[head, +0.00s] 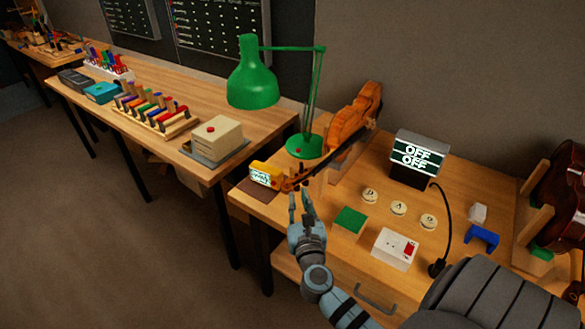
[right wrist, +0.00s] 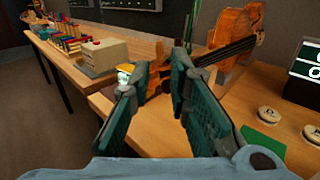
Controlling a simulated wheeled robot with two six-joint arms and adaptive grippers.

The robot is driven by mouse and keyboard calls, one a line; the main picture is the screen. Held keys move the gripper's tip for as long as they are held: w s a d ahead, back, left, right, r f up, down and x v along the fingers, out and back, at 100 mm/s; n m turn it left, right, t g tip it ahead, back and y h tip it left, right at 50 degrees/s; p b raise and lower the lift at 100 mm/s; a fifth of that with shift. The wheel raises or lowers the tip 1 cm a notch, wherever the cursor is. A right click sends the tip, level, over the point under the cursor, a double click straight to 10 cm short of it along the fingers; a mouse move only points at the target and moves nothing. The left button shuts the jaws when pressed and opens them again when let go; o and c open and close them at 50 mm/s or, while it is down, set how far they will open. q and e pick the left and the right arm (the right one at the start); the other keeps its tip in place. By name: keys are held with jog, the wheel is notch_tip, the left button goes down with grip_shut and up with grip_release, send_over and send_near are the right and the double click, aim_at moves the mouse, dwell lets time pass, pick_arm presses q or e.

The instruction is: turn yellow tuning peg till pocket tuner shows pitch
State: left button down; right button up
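The violin (head: 352,118) lies tilted on a bench support, its neck and scroll pointing to the lower left. It also shows in the right wrist view (right wrist: 238,28). The yellow pocket tuner (head: 265,174) with a lit screen sits by the scroll; its screen is too small to read. The yellow tuning peg cannot be made out. My right gripper (head: 299,194) is open and empty just in front of the scroll, its fingers apart (right wrist: 156,78). My left gripper is not in view.
A display (head: 420,158) reads OFF on both lines. Several round buttons (head: 399,208), a green block (head: 350,220) and a white switch box (head: 394,248) stand right of the gripper. A second violin (head: 565,190) is far right.

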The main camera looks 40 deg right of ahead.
aim_at(292, 171)
jog(key=x, duration=1.1)
jog(key=shift+w+d+f+b, duration=0.15)
jog(key=shift+w+b, duration=0.1)
jog(key=shift+b, duration=0.15)
jog(key=shift+c, duration=0.3)
grip_shut()
